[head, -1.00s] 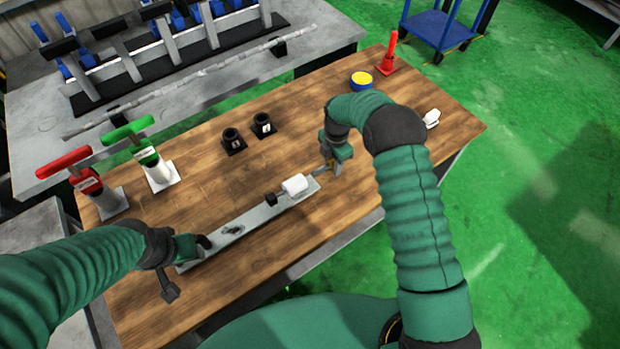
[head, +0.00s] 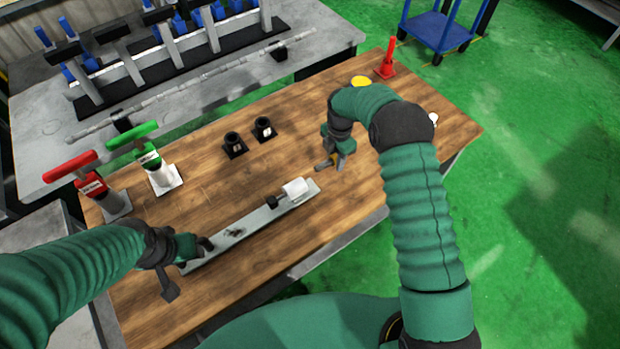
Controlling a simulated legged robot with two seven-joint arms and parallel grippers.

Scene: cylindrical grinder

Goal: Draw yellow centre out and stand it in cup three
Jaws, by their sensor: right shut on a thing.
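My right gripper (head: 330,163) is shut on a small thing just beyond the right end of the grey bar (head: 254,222). A yellowish patch shows at its jaws, fitting the yellow centre, but it is mostly covered. The bar lies on the wooden table and carries a white block (head: 295,188) with a black piece at its left. Two black cups (head: 234,145) and (head: 264,129) stand behind the bar; their labels are too small to read. No other cup shows. My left gripper (head: 204,245) is at the bar's left end; its jaws are unclear.
Red-handled (head: 93,188) and green-handled (head: 152,160) stands are at the left. A yellow-topped round item (head: 361,82) and a red cone-like piece (head: 387,66) are at the back right. My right arm partly hides a white item (head: 433,119). Table between cups and bar is clear.

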